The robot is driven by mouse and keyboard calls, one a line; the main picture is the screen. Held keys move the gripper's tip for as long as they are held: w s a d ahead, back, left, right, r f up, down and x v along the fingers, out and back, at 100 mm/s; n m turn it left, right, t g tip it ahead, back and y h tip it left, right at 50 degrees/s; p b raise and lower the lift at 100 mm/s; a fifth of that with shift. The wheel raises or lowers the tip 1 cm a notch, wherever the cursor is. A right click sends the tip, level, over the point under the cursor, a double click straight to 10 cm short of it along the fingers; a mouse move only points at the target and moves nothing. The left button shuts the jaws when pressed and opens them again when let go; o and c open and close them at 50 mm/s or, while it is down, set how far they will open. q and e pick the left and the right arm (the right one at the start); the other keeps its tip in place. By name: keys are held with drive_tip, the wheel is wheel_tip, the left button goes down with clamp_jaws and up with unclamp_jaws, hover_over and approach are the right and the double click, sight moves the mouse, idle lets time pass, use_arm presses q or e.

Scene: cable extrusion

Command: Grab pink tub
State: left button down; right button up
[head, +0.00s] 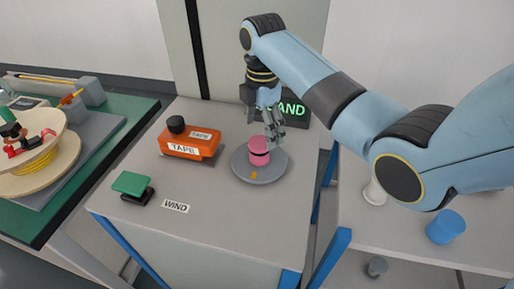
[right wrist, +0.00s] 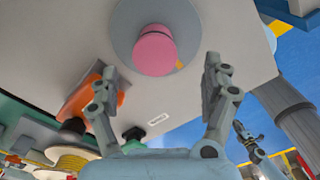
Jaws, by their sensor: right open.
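The pink tub (head: 260,148) stands upright on a round grey plate (head: 243,171) on the small table, with a dark band around it. It also shows in the right wrist view (right wrist: 154,50), beyond and between the spread fingers. My right gripper (head: 271,131) is open, at the tub's upper right side in the head view. In the right wrist view my right gripper (right wrist: 163,85) has empty space between its fingers, and the tub appears ahead of the fingertips. I cannot tell whether a finger touches it.
An orange tape box (head: 190,142) stands left of the plate. A green-topped block (head: 132,185) and a WIND label (head: 176,207) lie toward the front. A sign with green letters (head: 292,110) stands behind the gripper. A blue cup (head: 446,227) stands at right.

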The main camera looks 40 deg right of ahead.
sight(260, 142)
drive_tip(key=f, duration=0.7)
drive_tip(key=shift+w+f, duration=0.1)
drive_tip(key=shift+w, duration=0.25)
drive_tip(key=shift+c, duration=0.3)
drive_tip(key=c, duration=1.3)
